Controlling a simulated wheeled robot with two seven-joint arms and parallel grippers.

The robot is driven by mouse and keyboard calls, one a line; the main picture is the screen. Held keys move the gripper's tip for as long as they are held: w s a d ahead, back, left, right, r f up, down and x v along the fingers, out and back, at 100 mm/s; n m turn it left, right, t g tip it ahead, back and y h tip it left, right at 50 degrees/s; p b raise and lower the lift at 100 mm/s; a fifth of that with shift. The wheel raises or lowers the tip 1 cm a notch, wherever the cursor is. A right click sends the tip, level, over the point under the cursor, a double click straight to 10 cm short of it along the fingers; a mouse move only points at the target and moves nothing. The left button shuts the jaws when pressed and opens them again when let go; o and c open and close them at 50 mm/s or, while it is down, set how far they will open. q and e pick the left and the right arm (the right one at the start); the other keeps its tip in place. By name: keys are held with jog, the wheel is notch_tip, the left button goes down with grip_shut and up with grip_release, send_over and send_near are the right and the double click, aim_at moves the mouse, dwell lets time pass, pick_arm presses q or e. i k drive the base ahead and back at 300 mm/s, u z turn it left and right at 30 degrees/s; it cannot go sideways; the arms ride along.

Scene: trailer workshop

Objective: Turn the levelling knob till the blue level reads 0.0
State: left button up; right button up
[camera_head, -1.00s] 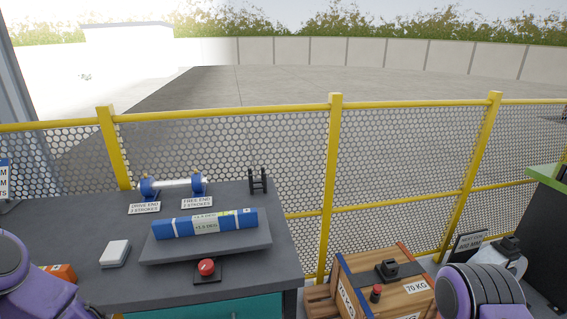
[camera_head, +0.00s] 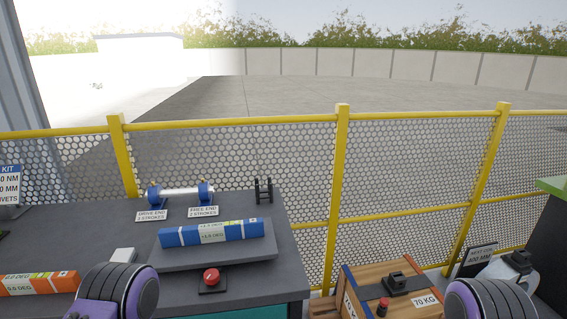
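The blue level (camera_head: 180,238) lies on a grey plate (camera_head: 262,255) on the dark bench. The level and plate slope up to the right in the head view. A white label on the level shows a plus figure in DEG, too small to read surely. The red knob (camera_head: 211,276) sits on a small dark base at the front of the plate. Nothing touches it. Purple and black parts of my arms show at the bottom left and bottom right.
An orange level (camera_head: 38,284) and a white block (camera_head: 123,256) lie at the left. A blue-ended roller (camera_head: 180,192) and a small black stand (camera_head: 264,190) are behind. A wooden crate (camera_head: 385,275) stands right of the bench. A yellow mesh fence (camera_head: 340,190) runs behind.

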aim_at(211, 276)
jog(key=z, duration=2.05)
jog(key=k, duration=1)
jog(key=u, duration=2)
